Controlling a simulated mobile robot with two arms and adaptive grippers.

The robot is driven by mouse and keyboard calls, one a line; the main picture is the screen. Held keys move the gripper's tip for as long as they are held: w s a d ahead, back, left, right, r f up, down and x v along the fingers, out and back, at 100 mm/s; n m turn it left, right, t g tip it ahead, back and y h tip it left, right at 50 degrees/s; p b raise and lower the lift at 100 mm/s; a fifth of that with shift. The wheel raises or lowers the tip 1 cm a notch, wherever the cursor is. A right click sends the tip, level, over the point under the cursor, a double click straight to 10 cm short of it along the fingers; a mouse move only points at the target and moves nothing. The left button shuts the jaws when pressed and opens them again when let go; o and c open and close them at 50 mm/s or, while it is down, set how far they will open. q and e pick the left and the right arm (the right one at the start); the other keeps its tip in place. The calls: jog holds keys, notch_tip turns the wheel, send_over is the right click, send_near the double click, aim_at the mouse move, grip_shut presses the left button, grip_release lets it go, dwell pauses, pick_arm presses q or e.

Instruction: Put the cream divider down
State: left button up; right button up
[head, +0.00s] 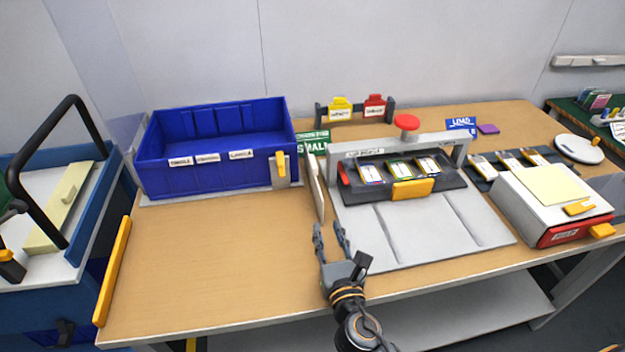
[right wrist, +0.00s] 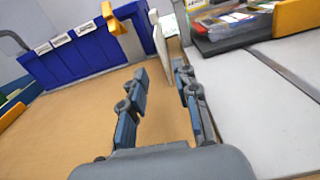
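A thin cream panel, which looks like the cream divider (head: 316,190), stands on edge on the wooden table between the blue bin and the grey press station, leaning slightly. It also shows in the right wrist view (right wrist: 161,48), just beyond the fingertips. My right gripper (head: 329,230) is open and empty, in front of the panel's near end and apart from it. In the right wrist view the two fingers (right wrist: 163,78) are spread with bare table between them. My left gripper is not in view.
The blue bin (head: 217,112) with labelled compartments stands at the back left. The grey press station (head: 430,232) with a red knob (head: 406,122) is close on the right. A white box (head: 535,205) stands farther right. The table's front left (head: 210,255) is clear.

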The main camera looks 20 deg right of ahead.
aim_at(316, 205)
jog(key=shift+w, duration=0.25)
jog(key=w, duration=0.8)
jog(key=shift+d+p, duration=0.35)
jog(key=shift+p, duration=0.05)
jog(key=shift+w+d+r, duration=0.1)
jog(key=shift+w+d, duration=0.1)
jog(key=shift+w, duration=1.15)
jog(key=shift+w+d+r, duration=0.1)
jog(key=shift+w+d, duration=0.1)
jog(key=shift+w, duration=1.1)
jog(key=shift+c, duration=0.2)
grip_shut()
